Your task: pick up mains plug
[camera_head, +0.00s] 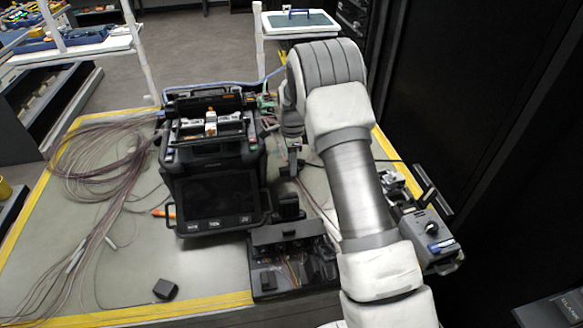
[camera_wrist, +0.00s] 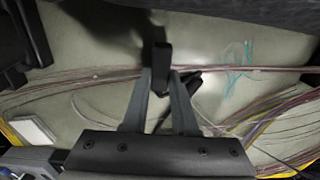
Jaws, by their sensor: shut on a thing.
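The mains plug (camera_wrist: 162,58) is a small black block in the wrist view. It sits between the two grey fingertips of my gripper (camera_wrist: 161,75), which are shut on it. A dark piece beside the right finger may be its cable, but I cannot tell. In the head view my gripper (camera_head: 293,148) hangs right of the black splicer, partly hidden by my arm, and the plug is hard to make out there. I cannot tell whether the plug touches the mat below.
The black splicer (camera_head: 215,190) stands left of my gripper on the yellow-edged mat (camera_head: 125,275). A black tool tray (camera_head: 268,282) lies in front. A grey device (camera_head: 428,240) stands right of my arm. Loose fibre bundles (camera_head: 95,165) cover the left. A small black block (camera_head: 164,289) lies front left.

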